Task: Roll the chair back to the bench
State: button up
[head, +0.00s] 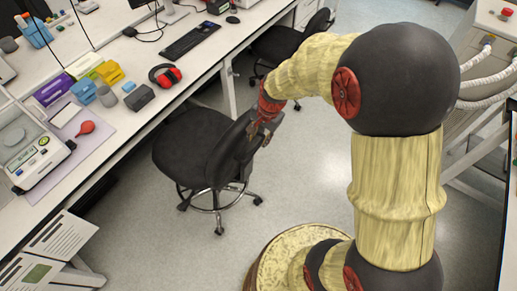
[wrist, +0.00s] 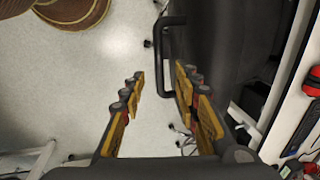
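The black swivel chair (head: 193,150) stands on the floor beside the long white bench (head: 120,139), its seat towards the bench and its backrest towards my arm. My gripper (head: 262,132) is at the upper part of the backrest. In the wrist view my gripper (wrist: 160,82) has its fingers well apart with nothing held. The dark backrest (wrist: 225,40) fills the upper right there, and a black loop handle (wrist: 164,55) sticks out from it towards the space ahead of the fingertips. I cannot tell whether a finger touches the backrest.
A second black chair (head: 283,43) stands farther along the bench. Red ear defenders (head: 165,75), a keyboard (head: 190,40) and lab equipment lie on the bench. A machine with white hoses (head: 488,85) stands at the right. Grey floor is free around the chair base.

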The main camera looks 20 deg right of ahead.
aim_at(255, 149)
jog(key=f, duration=0.4)
jog(key=w+f+b, duration=0.1)
jog(key=f, duration=0.2)
jog(key=shift+a+f, duration=0.1)
jog(key=shift+a, duration=0.3)
jog(key=c, duration=0.8)
grip_shut()
